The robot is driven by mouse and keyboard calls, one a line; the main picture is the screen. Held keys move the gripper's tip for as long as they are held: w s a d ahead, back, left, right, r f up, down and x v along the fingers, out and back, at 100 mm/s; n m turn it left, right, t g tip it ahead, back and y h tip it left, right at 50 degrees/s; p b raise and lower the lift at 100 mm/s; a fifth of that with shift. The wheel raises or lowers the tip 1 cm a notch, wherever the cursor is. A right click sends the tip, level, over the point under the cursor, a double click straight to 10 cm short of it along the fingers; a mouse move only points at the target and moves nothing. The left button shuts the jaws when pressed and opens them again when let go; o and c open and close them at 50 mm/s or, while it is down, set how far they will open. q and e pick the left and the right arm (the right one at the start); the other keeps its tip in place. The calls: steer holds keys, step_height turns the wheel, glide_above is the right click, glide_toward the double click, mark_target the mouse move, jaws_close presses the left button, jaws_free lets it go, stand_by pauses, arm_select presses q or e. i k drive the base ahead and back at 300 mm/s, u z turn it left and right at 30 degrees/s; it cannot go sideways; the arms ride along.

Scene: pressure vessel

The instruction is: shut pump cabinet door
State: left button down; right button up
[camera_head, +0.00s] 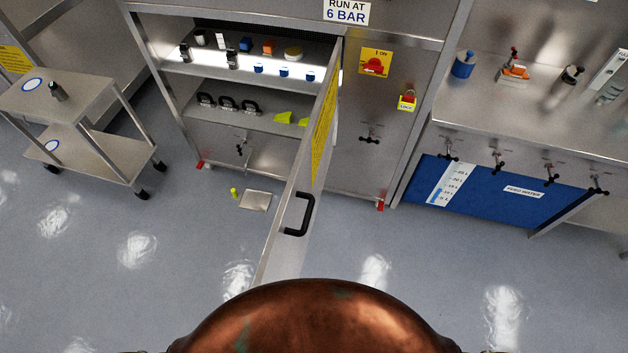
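The pump cabinet (365,170) stands against the far side, with its left bay open and lit inside. Its door (283,249) is swung wide open toward me, hinged near the middle of the cabinet. The door has a black handle (300,215) and a yellow label (323,118) on the face to the right. Shelves inside hold several small jars and blocks (268,47), black handled items (228,105) and yellow-green pieces (284,117). Neither of my grippers is in view.
A two-tier steel trolley (68,93) stands at the left. A small plate (255,201) and a yellow-green item (234,192) lie on the floor before the open bay. A steel bench (545,115) with a blue feed water tank (480,192) is at the right.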

mark_target(284, 255)
steer(key=z, duration=0.35)
steer(key=k, duration=0.9)
steer(key=u, duration=0.45)
